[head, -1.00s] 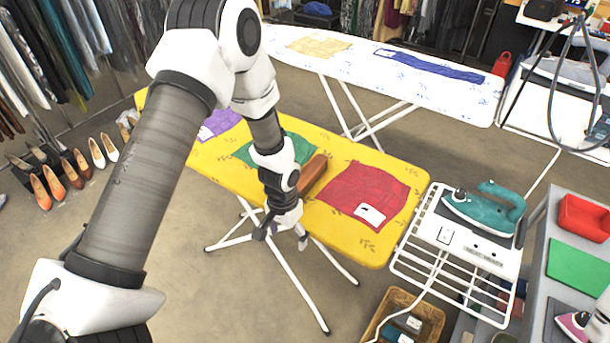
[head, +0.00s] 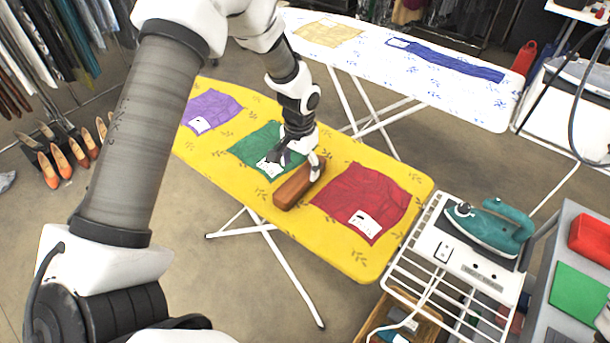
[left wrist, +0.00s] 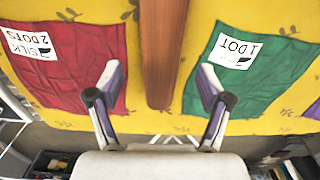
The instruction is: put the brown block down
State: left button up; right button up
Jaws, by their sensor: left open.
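The brown block (head: 299,185) lies flat on the yellow ironing board (head: 345,262), on the bare strip between the green cloth (head: 254,150) and the red cloth (head: 350,190). My left gripper (head: 296,165) is open at the far part of the block. In the left wrist view the block (left wrist: 160,45) runs between the two spread fingers (left wrist: 159,78), with a gap on each side. The red cloth there has a label reading "SILK 2 DOTS", the green one "1 DOT". My right gripper is not in view.
A purple cloth (head: 208,108) lies at the board's left end. A white patterned ironing board (head: 440,95) stands behind. At right, a teal iron (head: 492,230) sits on a white rack (head: 440,262). Several shoes stand on the floor at left.

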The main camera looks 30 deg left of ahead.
aim_at(300, 177)
pick_arm(q)
jog(key=f, duration=0.2)
jog(key=f+p, duration=0.1)
jog(key=f, duration=0.2)
jog(key=shift+w+f, duration=0.25)
jog(key=shift+f, duration=0.15)
jog(key=shift+s+r, duration=0.1)
jog(key=shift+s, duration=0.05)
jog(key=shift+c, duration=0.7)
jog(key=c, duration=1.4)
grip_shut()
jog(key=shift+r, duration=0.15)
